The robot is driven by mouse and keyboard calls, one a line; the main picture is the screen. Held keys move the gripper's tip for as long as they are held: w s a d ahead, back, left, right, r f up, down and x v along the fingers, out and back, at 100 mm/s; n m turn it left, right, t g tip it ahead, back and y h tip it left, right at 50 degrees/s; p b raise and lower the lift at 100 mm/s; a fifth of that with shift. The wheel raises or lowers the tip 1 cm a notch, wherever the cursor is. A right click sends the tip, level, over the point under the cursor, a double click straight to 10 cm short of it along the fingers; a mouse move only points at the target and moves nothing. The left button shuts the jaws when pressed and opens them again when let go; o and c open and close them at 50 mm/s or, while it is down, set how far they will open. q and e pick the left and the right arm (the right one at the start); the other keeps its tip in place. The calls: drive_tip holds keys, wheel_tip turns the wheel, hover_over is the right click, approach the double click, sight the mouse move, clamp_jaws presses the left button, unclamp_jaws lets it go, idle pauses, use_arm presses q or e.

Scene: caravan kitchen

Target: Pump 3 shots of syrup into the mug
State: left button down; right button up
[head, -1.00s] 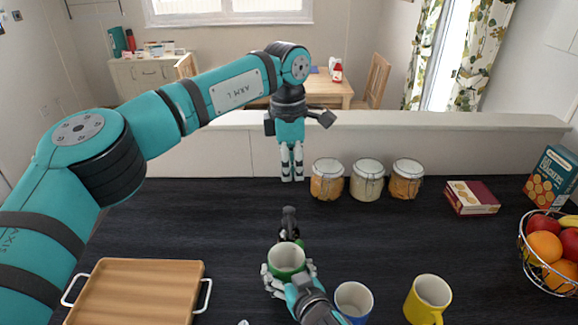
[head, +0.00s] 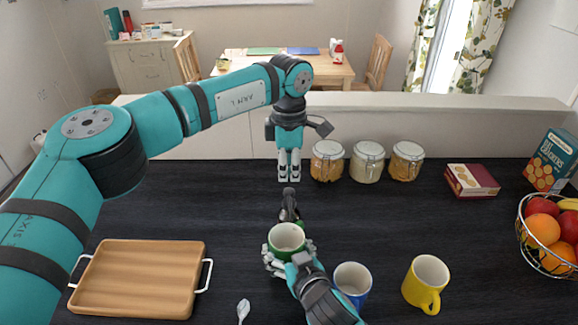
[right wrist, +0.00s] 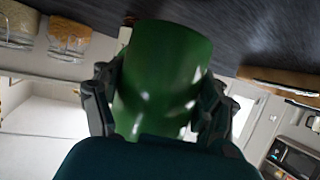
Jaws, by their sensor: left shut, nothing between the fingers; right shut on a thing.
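The green mug (head: 287,238) is upright in the middle of the dark counter, its mouth facing up in the head view. My right gripper (head: 289,256) is shut on it from the near side; the right wrist view shows the mug (right wrist: 160,80) between the dark fingers. Just behind the mug is a narrow dark object (head: 289,205) with a rounded head, perhaps the syrup pump; its lower part is hidden by the mug.
Three lidded jars (head: 367,161) stand at the back, with a red box (head: 471,180) to their right. A blue mug (head: 352,280) and a yellow mug (head: 424,283) stand front right. A wooden tray (head: 135,280) and a spoon (head: 243,311) lie front left. A fruit basket (head: 537,262) is far right.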

use_arm(q)
drive_tip(key=shift+f, duration=1.75)
drive_tip(key=shift+s+f, duration=0.15)
drive_tip(key=shift+f, duration=0.7)
drive_tip(key=shift+r, duration=3.6)
wheel_tip(320, 180, up, 4)
hover_over(289, 191)
drive_tip(key=shift+f, duration=2.95)
